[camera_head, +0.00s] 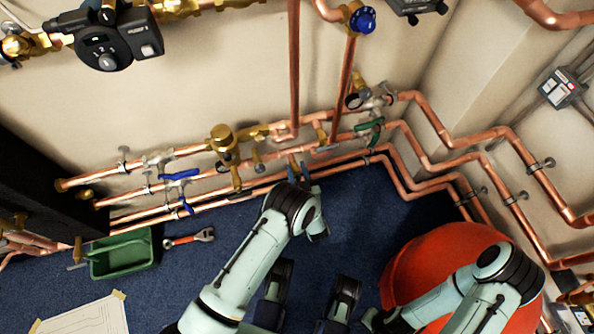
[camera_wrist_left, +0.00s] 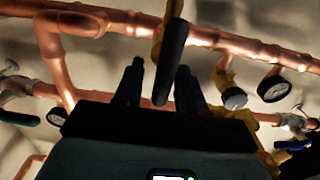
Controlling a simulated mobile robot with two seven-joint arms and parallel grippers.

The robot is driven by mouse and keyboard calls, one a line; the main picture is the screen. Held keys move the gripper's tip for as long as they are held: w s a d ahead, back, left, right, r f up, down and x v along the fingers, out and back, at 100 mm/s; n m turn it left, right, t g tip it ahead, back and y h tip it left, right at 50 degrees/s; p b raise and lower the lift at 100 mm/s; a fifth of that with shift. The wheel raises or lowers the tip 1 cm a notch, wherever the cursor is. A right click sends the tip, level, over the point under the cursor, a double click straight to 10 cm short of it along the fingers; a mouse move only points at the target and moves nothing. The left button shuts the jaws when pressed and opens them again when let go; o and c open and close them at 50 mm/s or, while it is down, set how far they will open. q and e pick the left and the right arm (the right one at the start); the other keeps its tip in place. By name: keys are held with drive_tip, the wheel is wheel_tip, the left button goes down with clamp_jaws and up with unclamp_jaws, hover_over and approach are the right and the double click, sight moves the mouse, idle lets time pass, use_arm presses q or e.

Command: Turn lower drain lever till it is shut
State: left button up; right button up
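A lever with a dark sleeved handle (camera_wrist_left: 172,62) and a brass-yellow body stands in the left wrist view. Its handle hangs between the two fingers of my left gripper (camera_wrist_left: 158,82). The fingers are apart, one on each side, and I cannot tell whether either touches it. In the head view my left gripper (camera_head: 299,172) is at the lower copper pipes near the wall's foot, and my own wrist hides much of that spot. I cannot pick out this lever there.
Copper pipes (camera_head: 405,188) run low along the wall. Blue (camera_head: 180,176) and green (camera_head: 370,130) handles and gauges crowd nearby. A green bin (camera_head: 122,270), a wrench (camera_head: 190,239) and a large orange-red round object (camera_head: 430,255) are on the blue floor (camera_head: 340,215).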

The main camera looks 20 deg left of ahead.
use_arm(q)
clamp_jaws()
drive_tip(key=shift+d+m, duration=0.1)
drive_tip(key=shift+m, duration=0.2)
drive_tip(key=shift+w+d+f+m, duration=0.2)
drive_tip(key=shift+d+f+m, duration=0.25)
drive_tip(key=shift+m, duration=2.5)
drive_tip(key=shift+w+d+f+m, duration=0.25)
drive_tip(key=shift+f+m, duration=0.3)
drive_tip(key=shift+m, duration=2.45)
drive_tip(key=shift+w+d+f+m, duration=0.2)
drive_tip(key=shift+d+f+m, duration=0.25)
drive_tip(key=shift+m, duration=2.5)
drive_tip(key=shift+a+f, duration=0.1)
drive_tip(key=shift+a, duration=0.05)
unclamp_jaws()
